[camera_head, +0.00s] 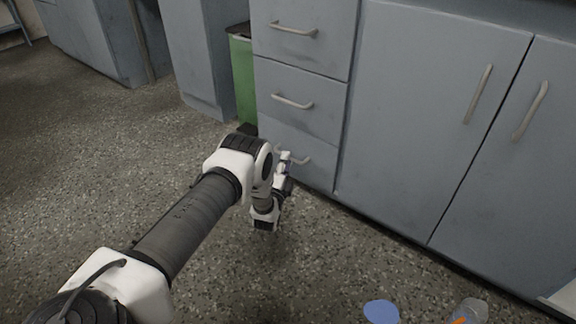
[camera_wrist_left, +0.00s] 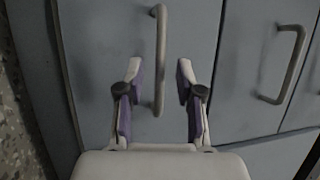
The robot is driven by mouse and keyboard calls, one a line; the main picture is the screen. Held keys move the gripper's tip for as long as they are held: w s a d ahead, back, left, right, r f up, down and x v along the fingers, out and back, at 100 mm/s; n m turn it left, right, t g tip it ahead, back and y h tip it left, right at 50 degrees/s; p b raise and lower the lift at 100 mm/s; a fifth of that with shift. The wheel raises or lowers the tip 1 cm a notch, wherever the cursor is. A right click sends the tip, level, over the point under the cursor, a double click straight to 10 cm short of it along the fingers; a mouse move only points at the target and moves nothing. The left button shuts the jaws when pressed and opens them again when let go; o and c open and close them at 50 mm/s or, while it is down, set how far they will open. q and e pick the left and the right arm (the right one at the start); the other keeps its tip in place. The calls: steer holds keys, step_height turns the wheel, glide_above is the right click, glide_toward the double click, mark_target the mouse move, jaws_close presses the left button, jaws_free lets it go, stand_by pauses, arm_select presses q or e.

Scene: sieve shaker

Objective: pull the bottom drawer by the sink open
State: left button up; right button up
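The bottom drawer (camera_head: 316,174) is the lowest of three in the blue-grey cabinet, and its front looks flush and closed. Its pale bar handle (camera_head: 302,160) is partly hidden by my left gripper (camera_head: 286,164), which is right in front of the drawer. In the left wrist view, my left gripper (camera_wrist_left: 160,76) has its two purple-padded fingers apart. A bar handle (camera_wrist_left: 159,55) runs between them, with a gap showing on both sides. I cannot tell how deep the handle sits between the fingers. My right gripper is out of view.
The middle drawer (camera_head: 300,86) and top drawer (camera_head: 318,54) are closed above. Cupboard doors (camera_head: 425,110) stand to the right. A green bin (camera_head: 243,80) is left of the drawers. A blue disc (camera_head: 381,311) and a clear container (camera_head: 470,311) show at the bottom. The speckled floor (camera_head: 330,250) before the drawers is clear.

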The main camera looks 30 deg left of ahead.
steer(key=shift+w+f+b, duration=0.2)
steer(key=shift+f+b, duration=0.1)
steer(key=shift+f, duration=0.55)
arm_select(q)
steer(key=x, duration=0.2)
steer(key=shift+w+a, duration=0.15)
steer(key=shift+w, duration=0.1)
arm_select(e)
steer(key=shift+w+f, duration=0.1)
arm_select(q)
steer(key=shift+r, duration=0.1)
jaws_close()
steer(key=shift+s, duration=0.1)
